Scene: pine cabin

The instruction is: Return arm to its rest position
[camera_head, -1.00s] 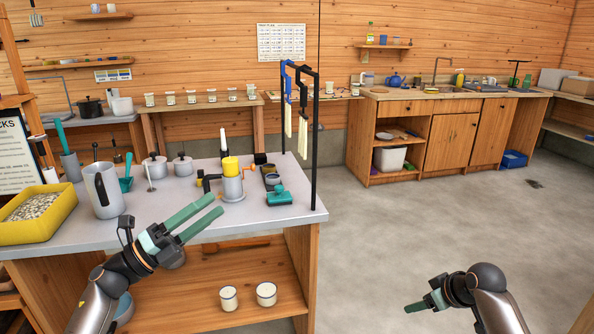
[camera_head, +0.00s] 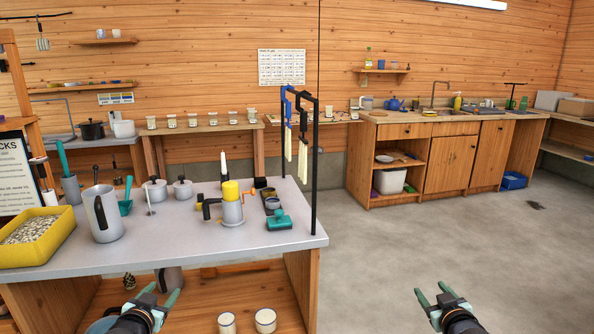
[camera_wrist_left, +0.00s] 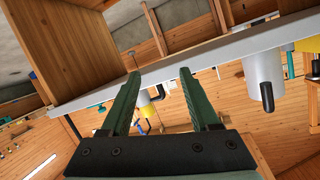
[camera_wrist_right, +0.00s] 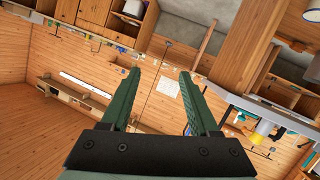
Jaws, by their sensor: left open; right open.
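My left gripper (camera_head: 160,296) is open and empty, low in front of the grey-topped workbench (camera_head: 180,247). Its two green fingers also show apart in the left wrist view (camera_wrist_left: 158,88), with nothing between them. My right gripper (camera_head: 433,293) is open and empty over the bare floor to the right of the bench. Its fingers show apart in the right wrist view (camera_wrist_right: 160,85). Both forearms come in from the bottom edge of the head view, at about the same height.
On the bench stand a yellow bin (camera_head: 38,236), a grey jug (camera_head: 102,214), a pot with a yellow top (camera_head: 231,207) and a black rack (camera_head: 315,160). White cups (camera_head: 265,320) sit on the lower shelf. The grey floor (camera_head: 400,240) at the right is clear.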

